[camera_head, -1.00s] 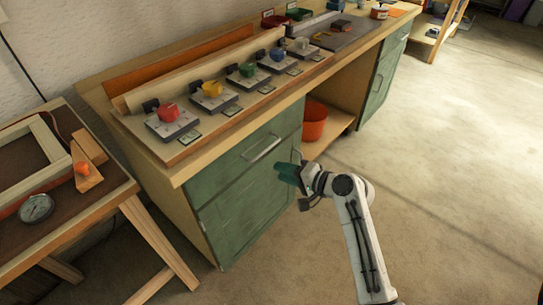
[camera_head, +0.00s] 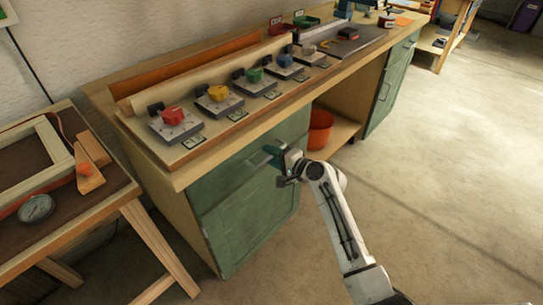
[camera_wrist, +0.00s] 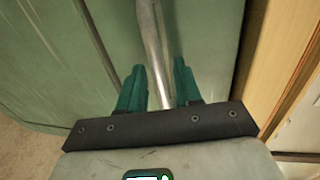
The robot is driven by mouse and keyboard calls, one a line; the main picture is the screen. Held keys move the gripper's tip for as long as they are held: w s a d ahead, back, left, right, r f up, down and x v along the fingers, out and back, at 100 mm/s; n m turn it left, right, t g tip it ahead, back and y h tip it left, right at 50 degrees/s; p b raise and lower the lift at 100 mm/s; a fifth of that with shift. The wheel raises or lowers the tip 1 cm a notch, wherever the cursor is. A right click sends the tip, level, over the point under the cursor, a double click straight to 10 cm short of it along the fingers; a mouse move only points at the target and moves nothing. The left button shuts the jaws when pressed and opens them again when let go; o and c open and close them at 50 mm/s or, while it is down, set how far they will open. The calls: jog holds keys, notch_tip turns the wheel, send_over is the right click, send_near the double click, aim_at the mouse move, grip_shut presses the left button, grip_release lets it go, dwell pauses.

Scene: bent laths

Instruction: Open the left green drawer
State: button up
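The left green drawer (camera_head: 225,180) is the top front of the left green cabinet under the workbench. It sits flush and looks closed. Its silver bar handle (camera_wrist: 153,35) runs between the two green fingers of my gripper (camera_wrist: 160,78) in the wrist view. The fingers stand apart on either side of the bar, with a small gap on the right side. In the head view my gripper (camera_head: 272,155) is at the drawer front and hides part of the handle.
A green cabinet door (camera_head: 250,228) is below the drawer. An orange bucket (camera_head: 320,129) stands on the open shelf to the right. The workbench (camera_head: 180,178) overhangs above. A side table (camera_head: 120,196) stands at left. The floor at right is clear.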

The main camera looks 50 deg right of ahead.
jog(key=shift+w, duration=0.1)
jog(key=shift+c, duration=0.3)
grip_shut()
